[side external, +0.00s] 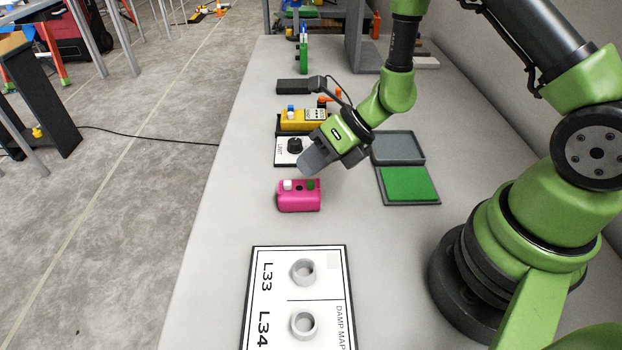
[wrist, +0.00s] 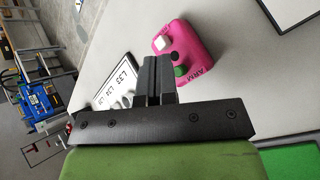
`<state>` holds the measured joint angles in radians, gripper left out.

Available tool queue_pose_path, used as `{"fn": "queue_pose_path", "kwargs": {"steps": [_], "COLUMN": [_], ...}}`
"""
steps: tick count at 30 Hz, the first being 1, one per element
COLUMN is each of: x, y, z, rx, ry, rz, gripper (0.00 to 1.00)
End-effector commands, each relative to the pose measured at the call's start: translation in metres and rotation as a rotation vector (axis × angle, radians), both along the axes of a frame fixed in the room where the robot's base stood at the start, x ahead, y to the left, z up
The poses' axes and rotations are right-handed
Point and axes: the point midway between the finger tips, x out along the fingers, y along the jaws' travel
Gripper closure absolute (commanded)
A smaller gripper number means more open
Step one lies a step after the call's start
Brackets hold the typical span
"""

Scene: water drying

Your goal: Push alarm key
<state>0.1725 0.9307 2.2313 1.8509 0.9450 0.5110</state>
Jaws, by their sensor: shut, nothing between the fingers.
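A pink box (side external: 299,196) with a white key, a dark key and a green key on top stands on the grey table. It also shows in the wrist view (wrist: 190,50), with partly readable lettering on its side. Which key is the alarm key I cannot tell. My gripper (side external: 308,164) is shut and empty, above and just behind the pink box in the side view, apart from it. In the wrist view my shut fingers (wrist: 157,72) are left of the box and touch nothing visible.
A yellow box (side external: 300,121) with a display and a white panel with a black knob (side external: 294,148) stand behind. A green pad in a tray (side external: 408,184) lies to the right. A damp map board (side external: 325,287) with two grey rings lies in front.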

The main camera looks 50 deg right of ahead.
Motion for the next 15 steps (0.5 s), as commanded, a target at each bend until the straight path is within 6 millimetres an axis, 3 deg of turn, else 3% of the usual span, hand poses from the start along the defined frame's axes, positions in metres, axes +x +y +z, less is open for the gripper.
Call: {"fn": "queue_pose_path", "kwargs": {"steps": [15], "x": [0.0000], "y": [-0.0001], "z": [-0.0078], "rx": [0.000], "ry": [0.000], "rz": [0.000], "gripper": [1.00]}}
